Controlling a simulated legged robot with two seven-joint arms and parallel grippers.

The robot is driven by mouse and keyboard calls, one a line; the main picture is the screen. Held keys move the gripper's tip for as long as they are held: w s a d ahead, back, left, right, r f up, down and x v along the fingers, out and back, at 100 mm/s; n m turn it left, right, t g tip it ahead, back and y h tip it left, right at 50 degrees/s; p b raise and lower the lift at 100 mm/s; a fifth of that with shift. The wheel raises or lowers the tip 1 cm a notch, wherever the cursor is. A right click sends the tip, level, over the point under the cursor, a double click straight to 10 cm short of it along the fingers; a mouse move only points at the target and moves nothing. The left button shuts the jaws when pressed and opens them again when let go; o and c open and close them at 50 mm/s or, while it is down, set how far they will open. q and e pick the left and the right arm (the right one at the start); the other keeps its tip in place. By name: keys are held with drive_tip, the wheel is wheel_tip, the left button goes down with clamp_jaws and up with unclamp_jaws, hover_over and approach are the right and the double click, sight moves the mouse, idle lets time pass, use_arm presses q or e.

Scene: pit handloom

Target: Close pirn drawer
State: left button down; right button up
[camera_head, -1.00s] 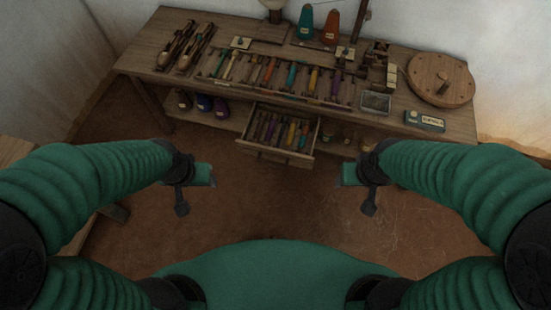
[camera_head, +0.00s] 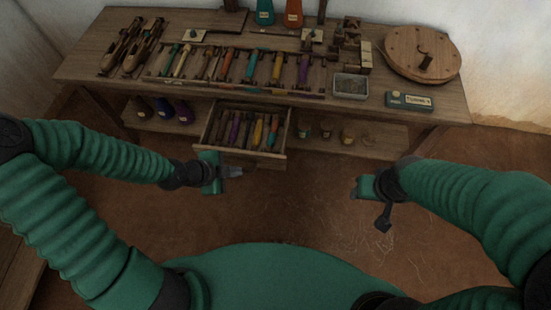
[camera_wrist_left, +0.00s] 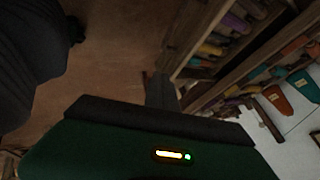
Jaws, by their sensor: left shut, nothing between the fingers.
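The pirn drawer (camera_head: 262,159) stands pulled out below the workbench top, with several coloured pirns (camera_head: 246,130) lying in it. Its front panel faces me. My left gripper (camera_head: 234,172) is shut and empty, just in front of and below the drawer front in the head view; I cannot tell whether it touches. In the left wrist view its dark fingers (camera_wrist_left: 160,90) point toward the drawer's wooden edge (camera_wrist_left: 190,45). My right gripper (camera_head: 362,188) hangs over the floor to the right, away from the drawer; its jaw opening is unclear.
The workbench (camera_head: 85,72) carries a rack of pirns, shuttles (camera_head: 130,48), a metal tin (camera_head: 351,86) and a round wooden disc (camera_head: 423,54). A lower shelf (camera_head: 330,143) holds small jars and dark cones (camera_head: 162,108). The floor between my arms is clear.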

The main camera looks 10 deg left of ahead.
use_arm(q)
drive_tip(key=b, duration=0.5)
approach(261, 160)
drive_tip(key=f, duration=0.1)
drive_tip(key=s+d+f, duration=0.1)
drive_tip(key=f, duration=0.1)
drive_tip(key=d+f, duration=0.1)
drive_tip(key=shift+s+f, duration=0.15)
drive_tip(key=shift+s, duration=0.25)
drive_tip(key=w, duration=0.2)
drive_tip(key=shift+w+r, duration=0.35)
drive_tip(key=shift+w, duration=0.05)
drive_tip(key=shift+w+a, duration=0.15)
drive_tip(key=shift+w, duration=0.2)
drive_tip(key=shift+w+a, duration=0.15)
drive_tip(key=shift+a, duration=0.05)
use_arm(e)
drive_tip(key=f, duration=0.1)
drive_tip(key=a+f, duration=0.1)
drive_tip(key=f, duration=0.2)
drive_tip(key=shift+s+a+f, duration=0.15)
drive_tip(key=shift+s+f, duration=0.2)
use_arm(q)
drive_tip(key=shift+d, duration=0.15)
